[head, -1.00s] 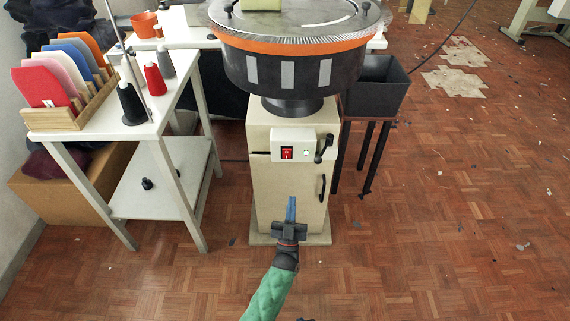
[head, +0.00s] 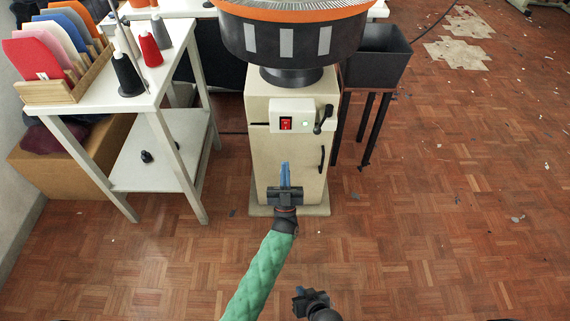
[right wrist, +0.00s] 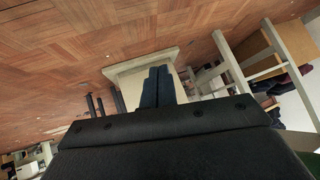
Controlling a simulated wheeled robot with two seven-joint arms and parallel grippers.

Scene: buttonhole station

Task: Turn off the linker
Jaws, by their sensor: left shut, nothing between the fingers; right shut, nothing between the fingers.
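The linker is a round dark drum (head: 290,45) with an orange rim on a beige pedestal (head: 287,160). On the pedestal's front is a white switch box (head: 300,107) with a red rocker switch (head: 286,123), a small green light (head: 305,125) and a black lever (head: 322,118). My left gripper (head: 285,174), on the green-sleeved arm, is shut and empty, in front of the pedestal and below the switch in the picture. My right gripper (head: 299,290) is shut and empty near the bottom edge; its closed blue fingers show in the right wrist view (right wrist: 158,88).
A white side table (head: 110,105) with thread cones and a wooden rack (head: 70,85) of coloured pieces stands at left. A dark bin (head: 375,55) on legs stands right of the pedestal. The parquet floor (head: 450,230) at right is mostly clear.

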